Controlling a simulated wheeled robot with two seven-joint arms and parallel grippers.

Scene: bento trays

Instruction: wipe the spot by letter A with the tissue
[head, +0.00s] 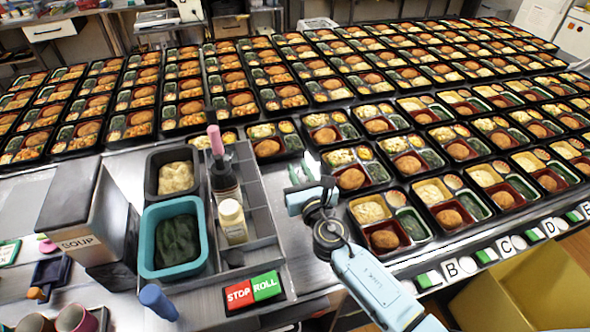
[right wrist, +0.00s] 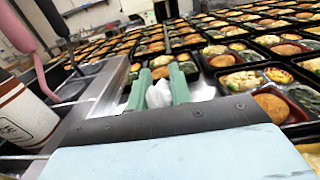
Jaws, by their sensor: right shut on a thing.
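My right gripper (head: 307,172) is over the steel table, between the grey divided rack and the front rows of bento trays. In the right wrist view its two green fingers (right wrist: 158,90) are shut on a crumpled white tissue (right wrist: 159,94). The tissue also shows as a small white patch at the fingertips in the head view (head: 312,160). Letter tags B (head: 450,268) and C (head: 505,244) show along the table's front edge. I cannot see letter A or a spot by it; my right arm covers part of that edge. My left gripper is out of view.
Many filled bento trays (head: 385,235) cover the table to the right and back. The grey rack (head: 262,225) holds bottles, beside a blue tub (head: 147,243). A STOP/ROLL sign (head: 252,292) lies in front. A yellow bin (head: 530,290) stands at lower right.

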